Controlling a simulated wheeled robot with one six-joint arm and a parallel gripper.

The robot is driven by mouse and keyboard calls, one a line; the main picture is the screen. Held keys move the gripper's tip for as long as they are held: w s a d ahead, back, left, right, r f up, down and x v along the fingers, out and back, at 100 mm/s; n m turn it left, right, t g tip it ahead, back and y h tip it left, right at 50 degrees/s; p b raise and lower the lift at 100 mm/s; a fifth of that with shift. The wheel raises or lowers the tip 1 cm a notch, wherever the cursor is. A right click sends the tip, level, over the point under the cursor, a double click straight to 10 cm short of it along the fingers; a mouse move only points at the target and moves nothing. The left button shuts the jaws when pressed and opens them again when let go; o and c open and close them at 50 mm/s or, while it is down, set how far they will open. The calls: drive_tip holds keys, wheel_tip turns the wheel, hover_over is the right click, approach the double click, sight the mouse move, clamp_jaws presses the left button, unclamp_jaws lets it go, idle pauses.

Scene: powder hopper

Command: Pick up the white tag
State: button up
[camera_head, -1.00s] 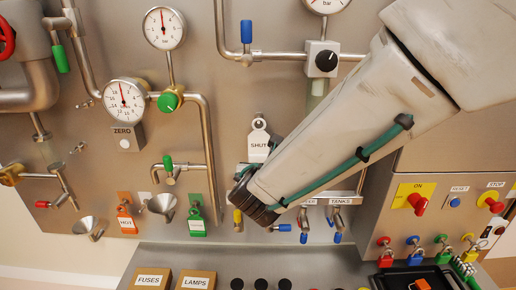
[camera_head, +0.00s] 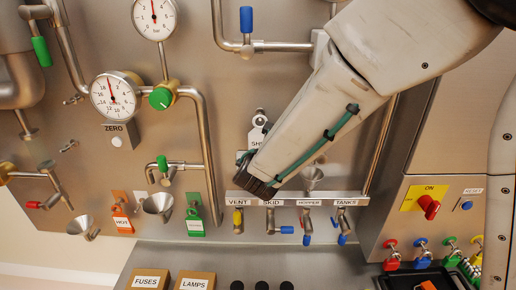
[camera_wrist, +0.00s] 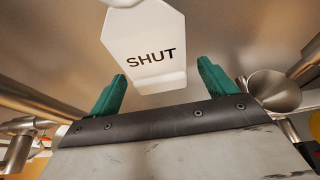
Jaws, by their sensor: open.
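The white tag (camera_head: 257,136), marked SHUT, hangs on the steel panel in the head view, its lower part hidden by my arm. In the wrist view the white tag (camera_wrist: 150,38) fills the top middle, its lettering facing me and its lower edge between the two teal fingers. My gripper (camera_wrist: 162,88) is open, with one finger on each side of the tag's lower end and a visible gap to each. In the head view my gripper (camera_head: 246,158) is just below the tag, mostly hidden by my own wrist.
A labelled pipe manifold (camera_head: 295,198) with several valves lies just below my wrist. A metal funnel (camera_wrist: 273,90) is right of the fingers in the wrist view. An orange tag (camera_head: 122,212) and a green tag (camera_head: 195,214) hang lower left. A control box (camera_head: 440,215) stands right.

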drive_tip(key=shift+w+f, duration=0.3)
drive_tip(key=shift+w, duration=0.35)
drive_tip(key=c, duration=1)
drive_tip(key=shift+c, duration=0.2)
drive_tip(key=shift+r, duration=0.2)
drive_tip(key=shift+r, duration=0.3)
drive_tip(key=s+r, duration=0.1)
drive_tip(key=s, duration=1.7)
drive_tip(key=shift+a+r, duration=0.4)
